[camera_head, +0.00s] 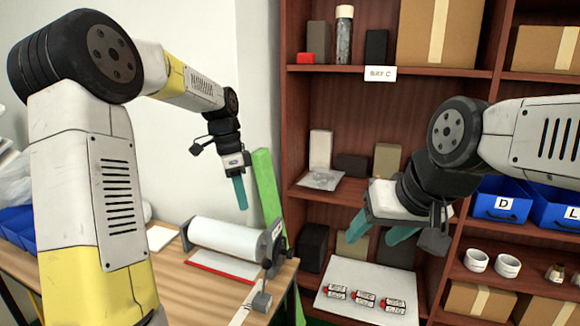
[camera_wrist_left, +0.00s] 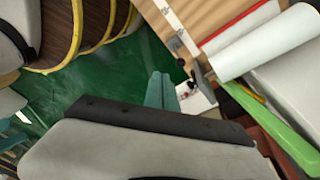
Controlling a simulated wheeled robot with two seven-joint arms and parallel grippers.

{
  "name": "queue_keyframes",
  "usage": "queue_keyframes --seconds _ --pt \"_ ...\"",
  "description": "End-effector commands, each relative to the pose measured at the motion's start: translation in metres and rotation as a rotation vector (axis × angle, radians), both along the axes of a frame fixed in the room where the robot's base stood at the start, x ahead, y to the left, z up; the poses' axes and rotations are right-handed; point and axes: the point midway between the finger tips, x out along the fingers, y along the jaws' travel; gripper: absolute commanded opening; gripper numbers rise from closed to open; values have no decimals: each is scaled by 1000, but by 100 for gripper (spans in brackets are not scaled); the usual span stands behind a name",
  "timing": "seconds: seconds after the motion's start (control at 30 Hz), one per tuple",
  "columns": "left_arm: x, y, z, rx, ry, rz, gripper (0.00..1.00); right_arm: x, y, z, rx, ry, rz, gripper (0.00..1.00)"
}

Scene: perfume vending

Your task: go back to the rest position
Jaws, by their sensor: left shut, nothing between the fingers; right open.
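My left gripper (camera_head: 240,192) hangs in front of the white wall, above the paper roll and left of the shelf unit, its teal fingers together and pointing down. It also shows in the left wrist view (camera_wrist_left: 163,90), shut with nothing held. My right gripper (camera_head: 384,236) is at the right in front of the shelf unit, above a white board. Its teal fingers are apart, and I see nothing between them. The white board (camera_head: 345,277) carries several small red-and-white labelled items (camera_head: 363,298).
The paper roll (camera_head: 229,238) lies in a holder on the wooden table (camera_head: 182,287). The brown shelf unit (camera_head: 345,103) fills the back, with boxes, blue bins (camera_head: 500,199) and white rolls (camera_head: 476,260). A green upright board (camera_head: 266,186) leans beside it.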

Motion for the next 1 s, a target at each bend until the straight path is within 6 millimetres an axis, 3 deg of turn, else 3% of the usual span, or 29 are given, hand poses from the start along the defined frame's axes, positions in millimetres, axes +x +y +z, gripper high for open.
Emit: queue_keyframes --seconds 0.1,0.3,0.6,0.8,1.0 --pt "-37 0 31 47 -71 179 0 0 0 0 0 0 0 59" --pt "-101 3 62 40 -186 512 0 0 0 0 0 0 0 59" --pt "-193 12 69 -148 -302 994 0 0 0 0 0 0 0 59" --pt "-225 13 60 -277 -311 1180 0 0 0 0 0 0 0 59" --pt "-231 12 57 -308 -308 1220 0 0 0 0 0 0 0 59"
